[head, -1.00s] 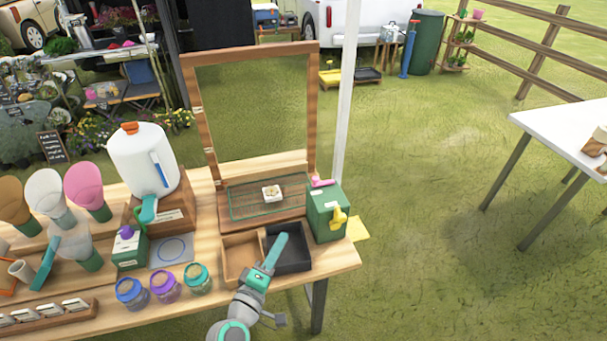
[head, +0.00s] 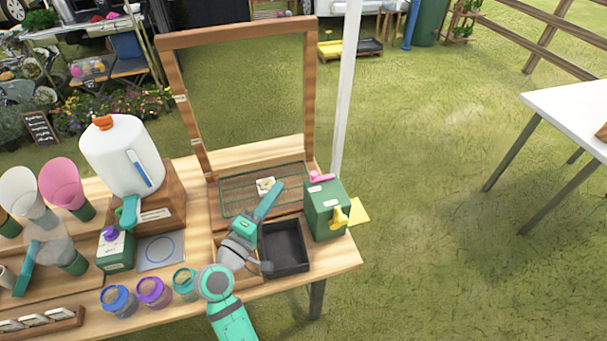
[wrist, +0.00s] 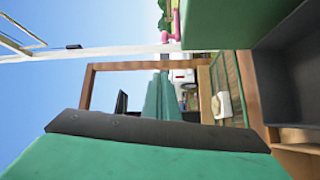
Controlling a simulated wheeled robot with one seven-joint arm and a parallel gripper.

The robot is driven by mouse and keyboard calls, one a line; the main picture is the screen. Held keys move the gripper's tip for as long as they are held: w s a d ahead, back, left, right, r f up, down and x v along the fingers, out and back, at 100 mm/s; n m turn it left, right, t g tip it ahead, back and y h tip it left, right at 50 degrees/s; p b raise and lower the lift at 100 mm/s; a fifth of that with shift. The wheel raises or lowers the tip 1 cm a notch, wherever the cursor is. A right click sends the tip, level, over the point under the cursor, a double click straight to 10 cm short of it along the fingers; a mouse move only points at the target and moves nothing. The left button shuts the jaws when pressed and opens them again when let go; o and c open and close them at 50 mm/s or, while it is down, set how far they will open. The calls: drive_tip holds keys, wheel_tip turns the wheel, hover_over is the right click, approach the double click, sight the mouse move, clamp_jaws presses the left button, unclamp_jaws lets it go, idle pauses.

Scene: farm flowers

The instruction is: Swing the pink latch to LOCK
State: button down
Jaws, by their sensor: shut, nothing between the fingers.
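The pink latch (head: 322,177) sits on top of the green box (head: 326,214) at the right end of the wooden table. In the wrist view the pink latch (wrist: 172,20) shows near the top, beside the green box (wrist: 215,22). My gripper (head: 270,200) is shut and empty, left of the green box and apart from it, over the small tray area in front of the wire rack. I cannot read which position the latch points to.
A black tray (head: 284,248) lies between my arm and the green box. A wooden frame (head: 311,100) stands behind. A white pole (head: 347,90) rises behind the box. A white dispenser (head: 120,155) and several jars are at left.

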drive_tip(key=w+d, duration=0.6)
drive_tip(key=d, duration=0.1)
drive_tip(key=shift+w, duration=0.15)
idle(0.5)
drive_tip(key=shift+f+y, duration=0.1)
drive_tip(key=shift+y, duration=0.2)
drive_tip(key=shift+s+d+n+t+y, duration=0.1)
drive_tip(key=shift+s+n+t+y, duration=0.3)
drive_tip(key=shift+n, duration=0.1)
drive_tip(key=shift+s, duration=0.1)
